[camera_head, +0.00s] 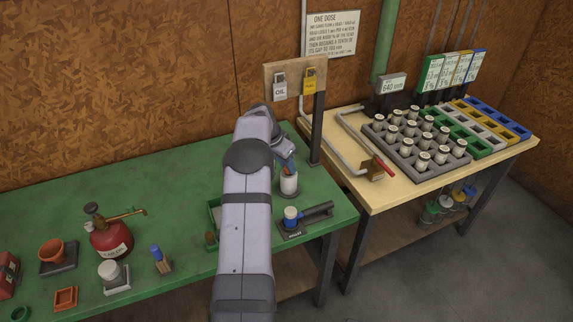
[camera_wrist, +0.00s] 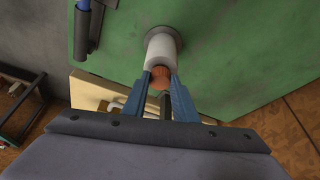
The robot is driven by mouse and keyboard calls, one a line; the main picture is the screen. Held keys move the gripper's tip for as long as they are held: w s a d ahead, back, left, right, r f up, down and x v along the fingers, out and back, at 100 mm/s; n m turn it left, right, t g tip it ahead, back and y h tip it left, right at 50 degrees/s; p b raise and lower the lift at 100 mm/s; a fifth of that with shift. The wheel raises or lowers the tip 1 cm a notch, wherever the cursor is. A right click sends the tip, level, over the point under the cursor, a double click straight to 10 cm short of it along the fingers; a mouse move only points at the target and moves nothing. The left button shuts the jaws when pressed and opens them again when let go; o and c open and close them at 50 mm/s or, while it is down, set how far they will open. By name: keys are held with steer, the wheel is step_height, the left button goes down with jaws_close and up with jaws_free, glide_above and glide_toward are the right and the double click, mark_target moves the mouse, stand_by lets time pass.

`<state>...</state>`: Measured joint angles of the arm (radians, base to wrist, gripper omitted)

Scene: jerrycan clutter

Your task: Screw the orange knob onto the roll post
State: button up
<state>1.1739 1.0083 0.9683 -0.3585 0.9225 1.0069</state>
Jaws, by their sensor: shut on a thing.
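The orange knob (camera_wrist: 160,80) is between the two blue fingers of my gripper (camera_wrist: 162,73) in the wrist view. My gripper is shut on it. The white roll (camera_wrist: 163,44) stands on a round base on the green table, directly past the fingertips. In the head view the roll (camera_head: 289,186) stands upright near the table's back right, with the blue fingers (camera_head: 287,164) just above it. The knob is close to the roll's top end, but I cannot tell whether it touches the post. The post itself is hidden.
A dark stand with a blue-and-white item (camera_head: 291,216) lies in front of the roll. A signboard on a dark upright (camera_head: 317,130) rises close behind the gripper. A red oil can (camera_head: 110,238) stands at left. A wooden bench with a jar rack (camera_head: 398,150) is at right.

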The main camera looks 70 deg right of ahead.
steer(key=m+p, duration=0.1)
steer(key=m, duration=0.1)
steer(key=shift+w+m+g, duration=0.1)
steer(key=shift+m+g, duration=0.2)
steer(key=shift+g, duration=0.1)
steer(key=shift+d+m+g+y+p, duration=0.1)
steer(key=shift+m+g+y+p, duration=0.25)
steer(key=shift+m+p, duration=0.4)
steer(key=shift+m, duration=0.35)
steer(key=o, duration=0.7)
steer(key=shift+c, duration=0.2)
steer(key=shift+r+p, duration=1.1)
steer(key=shift+r, duration=0.4)
